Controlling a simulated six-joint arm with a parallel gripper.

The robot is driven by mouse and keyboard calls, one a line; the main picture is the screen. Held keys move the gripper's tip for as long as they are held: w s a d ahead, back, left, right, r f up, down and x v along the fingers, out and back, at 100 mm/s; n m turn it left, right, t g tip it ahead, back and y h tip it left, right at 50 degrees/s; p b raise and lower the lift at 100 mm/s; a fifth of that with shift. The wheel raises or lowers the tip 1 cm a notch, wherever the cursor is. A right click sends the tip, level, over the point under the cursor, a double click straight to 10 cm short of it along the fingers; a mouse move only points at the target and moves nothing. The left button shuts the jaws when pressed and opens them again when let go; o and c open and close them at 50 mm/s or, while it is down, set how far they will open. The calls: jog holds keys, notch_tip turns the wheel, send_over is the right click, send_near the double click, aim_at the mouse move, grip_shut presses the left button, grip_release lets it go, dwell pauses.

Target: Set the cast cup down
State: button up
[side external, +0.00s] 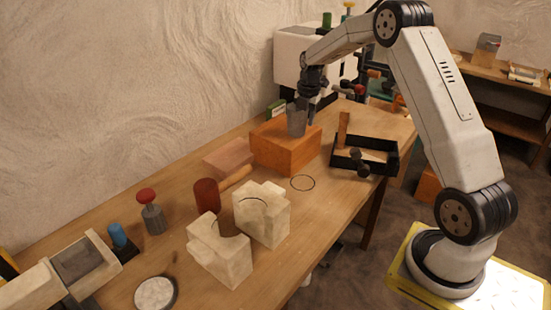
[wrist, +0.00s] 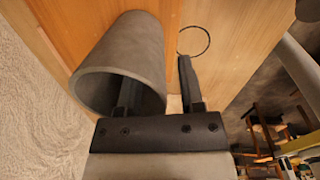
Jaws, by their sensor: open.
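The grey cast cup (side external: 296,122) appears to stand upright on top of an orange wooden block (side external: 283,153) at the back of the bench. In the wrist view the cup (wrist: 128,45) opens toward the camera. My gripper (side external: 308,101) is at the cup's rim, pointing down, and its jaws are apart. In the wrist view, one finger of my gripper (wrist: 155,78) reaches into the cup's mouth and the other is outside its wall. The inside finger's tip is partly hidden. I cannot tell whether either finger touches the wall.
A thin black circle (side external: 303,183) is marked on the bare bench in front of the block. A black tray (side external: 378,170) with tools lies to the right. A two-part pale mould (side external: 263,218), a red mallet (side external: 206,194) and a pinkish block (side external: 228,160) stand to the left.

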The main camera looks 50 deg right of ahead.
notch_tip(320, 180, up, 12)
jog(key=shift+s+f, duration=0.15)
jog(key=shift+s, duration=0.25)
dwell(0.7)
jog(key=s+a+f+m, duration=0.3)
jog(key=a+m, duration=0.2)
jog(key=a, duration=0.3)
jog(key=s+a+f+m, duration=0.25)
jog(key=a+m, duration=0.25)
jog(key=a, duration=0.3)
jog(key=s+a+f+m+t, duration=0.1)
jog(key=s+a+f+m, duration=0.2)
jog(key=s+a+m, duration=0.2)
jog(key=s+a+f+m, duration=0.4)
jog(key=s+a, duration=0.2)
jog(key=s, duration=0.2)
jog(key=shift+s+m+t, duration=0.4)
